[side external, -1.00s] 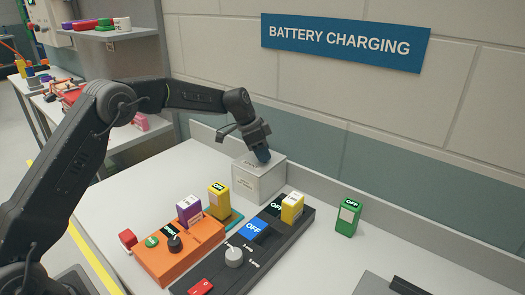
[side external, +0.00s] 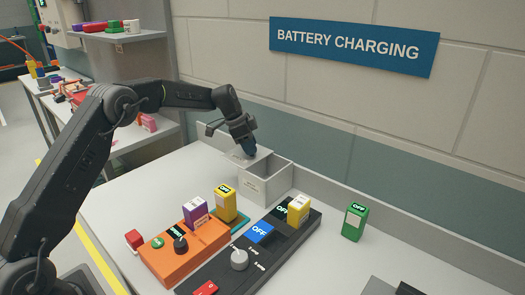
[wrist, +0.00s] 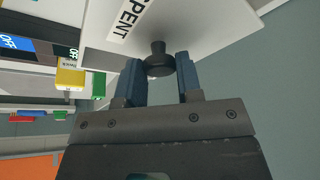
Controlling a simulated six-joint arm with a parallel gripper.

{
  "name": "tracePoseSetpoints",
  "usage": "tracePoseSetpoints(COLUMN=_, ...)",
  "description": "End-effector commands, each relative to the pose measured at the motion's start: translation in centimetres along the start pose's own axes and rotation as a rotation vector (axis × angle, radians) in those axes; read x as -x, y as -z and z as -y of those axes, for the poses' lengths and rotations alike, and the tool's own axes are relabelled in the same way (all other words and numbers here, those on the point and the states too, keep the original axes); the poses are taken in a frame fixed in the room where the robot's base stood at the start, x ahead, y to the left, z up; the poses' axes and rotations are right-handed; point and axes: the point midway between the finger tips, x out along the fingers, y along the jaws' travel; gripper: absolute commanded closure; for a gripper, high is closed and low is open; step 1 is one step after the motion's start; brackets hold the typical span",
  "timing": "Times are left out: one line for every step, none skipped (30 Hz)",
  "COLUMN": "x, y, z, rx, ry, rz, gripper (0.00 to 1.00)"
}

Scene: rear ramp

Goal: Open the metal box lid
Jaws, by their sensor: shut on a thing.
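The pale grey metal box (side external: 264,186) stands on the bench near the back wall, its top uncovered and its hollow inside partly visible. The lid (side external: 238,156) is off to the left of the opening, beside and slightly above the box's left rim. My gripper (side external: 250,150) is over the lid with its blue fingers pointing down. In the wrist view, my gripper (wrist: 159,64) has a finger on each side of the lid's dark round knob (wrist: 158,58). The lid (wrist: 185,22) carries a white label reading "SPENT". The box floor is hidden.
In front of the box are an orange charger (side external: 180,255) and a black charger (side external: 275,240) with purple and yellow batteries. A green battery (side external: 355,222) stands to the right. A low ledge runs behind the box.

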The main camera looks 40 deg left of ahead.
Motion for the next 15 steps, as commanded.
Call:
tracePoseSetpoints(x=0.2, y=-0.33, z=0.46, rx=0.002, ry=0.003, rz=-0.002, gripper=1.0)
tracePoseSetpoints(x=0.26, y=-0.46, z=0.6, rx=0.001, ry=0.003, rz=-0.003, gripper=1.0)
tracePoseSetpoints(x=0.32, y=-0.57, z=0.71, rx=0.001, ry=0.003, rz=-0.003, gripper=1.0)
tracePoseSetpoints(x=0.34, y=-0.61, z=0.75, rx=0.0, ry=0.003, rz=-0.003, gripper=1.0)
tracePoseSetpoints(x=0.35, y=-0.62, z=0.77, rx=0.0, ry=0.003, rz=-0.003, gripper=1.0)
tracePoseSetpoints(x=0.35, y=-0.61, z=0.76, rx=0.0, ry=0.003, rz=-0.003, gripper=1.0)
tracePoseSetpoints(x=0.34, y=-0.6, z=0.75, rx=0.0, ry=0.003, rz=-0.003, gripper=1.0)
tracePoseSetpoints(x=0.34, y=-0.6, z=0.75, rx=0.0, ry=0.003, rz=-0.003, gripper=1.0)
tracePoseSetpoints(x=0.34, y=-0.59, z=0.74, rx=0.0, ry=0.003, rz=-0.003, gripper=1.0)
tracePoseSetpoints(x=0.34, y=-0.59, z=0.73, rx=0.0, ry=0.003, rz=-0.003, gripper=1.0)
tracePoseSetpoints(x=0.34, y=-0.58, z=0.73, rx=0.0, ry=0.003, rz=-0.003, gripper=1.0)
tracePoseSetpoints(x=0.34, y=-0.57, z=0.72, rx=0.0, ry=0.003, rz=-0.003, gripper=0.65)
tracePoseSetpoints(x=0.33, y=-0.57, z=0.72, rx=0.0, ry=0.003, rz=-0.003, gripper=0.62)
tracePoseSetpoints(x=0.33, y=-0.57, z=0.71, rx=0.0, ry=0.003, rz=-0.003, gripper=0.59)
tracePoseSetpoints(x=0.32, y=-0.57, z=0.7, rx=0.0, ry=0.002, rz=-0.003, gripper=0.56)
